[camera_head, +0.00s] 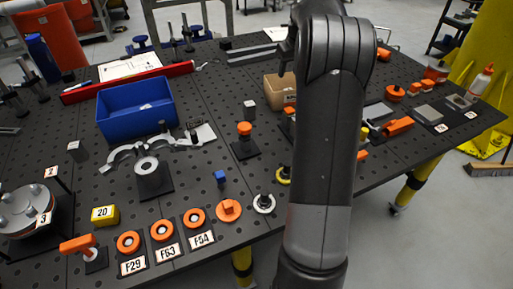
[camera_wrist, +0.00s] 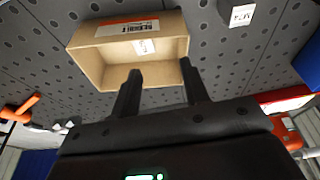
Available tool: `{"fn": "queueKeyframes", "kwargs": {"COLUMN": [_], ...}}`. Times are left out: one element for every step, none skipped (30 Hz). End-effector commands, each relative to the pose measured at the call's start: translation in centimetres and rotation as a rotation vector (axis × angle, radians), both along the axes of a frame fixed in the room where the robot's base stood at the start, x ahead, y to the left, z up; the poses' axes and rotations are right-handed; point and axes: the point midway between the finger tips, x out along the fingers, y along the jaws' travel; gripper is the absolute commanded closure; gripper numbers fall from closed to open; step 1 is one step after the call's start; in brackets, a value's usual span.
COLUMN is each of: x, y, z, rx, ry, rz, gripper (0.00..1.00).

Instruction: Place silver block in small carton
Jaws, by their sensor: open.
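The small carton (camera_wrist: 88,62) is an open brown cardboard box in front of my gripper (camera_wrist: 160,68) in the wrist view. The fingers are apart with nothing visible between them, and their tips overlap the carton's near opening. A small pale piece with dark marks (camera_wrist: 145,46) shows inside the carton; I cannot tell whether it is a block or a label. A silvery block marked M74 (camera_wrist: 240,14) is on the table beside the carton. In the head view the carton (camera_head: 273,88) is partly hidden by my arm, and a grey block (camera_head: 249,108) stands left of it.
Another grey block (camera_head: 74,150) stands farther left. A blue bin (camera_head: 135,125), a red level (camera_head: 125,82) and a curved metal part (camera_head: 180,140) occupy the left half. An orange-topped post (camera_head: 244,130) stands near the carton. Orange parts and a white bottle (camera_head: 480,82) are at right.

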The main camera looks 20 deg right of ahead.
Motion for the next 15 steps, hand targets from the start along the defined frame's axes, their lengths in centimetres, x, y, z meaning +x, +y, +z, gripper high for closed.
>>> {"fn": "queueKeyframes", "kwargs": {"x": [-0.7, -1.3, -2.0, -2.7, -3.4, -4.3, -5.0, -5.8, -6.9, -7.7, -8.6, -9.8, -10.7, -11.6, -12.9], "y": [2.0, 3.1, 4.6, 5.7, 6.8, 8.2, 9.3, 10.3, 11.7, 12.7, 13.7, 14.9, 15.8, 16.8, 17.9], "z": [1.6, 2.3, 3.2, 3.9, 4.5, 5.3, 5.9, 6.4, 7.0, 7.5, 7.8, 8.3, 8.7, 8.9, 9.2], "rx": [-0.007, -0.009, -0.012, -0.015, -0.017, -0.021, -0.023, -0.025, -0.028, -0.028, -0.030, -0.031, -0.032, -0.033, -0.034], "ry": [-0.010, -0.013, -0.018, -0.021, -0.025, -0.031, -0.035, -0.039, -0.046, -0.050, -0.054, -0.061, -0.067, -0.072, -0.079], "rz": [0.005, 0.006, 0.006, 0.006, 0.007, 0.006, 0.006, 0.005, 0.006, 0.005, 0.006, 0.004, 0.004, 0.004, 0.004], "gripper": [0.58, 0.58, 0.58, 0.58, 0.58, 0.58, 0.58, 0.58, 0.58, 0.58, 0.58, 0.58, 0.58, 0.58, 0.58]}}
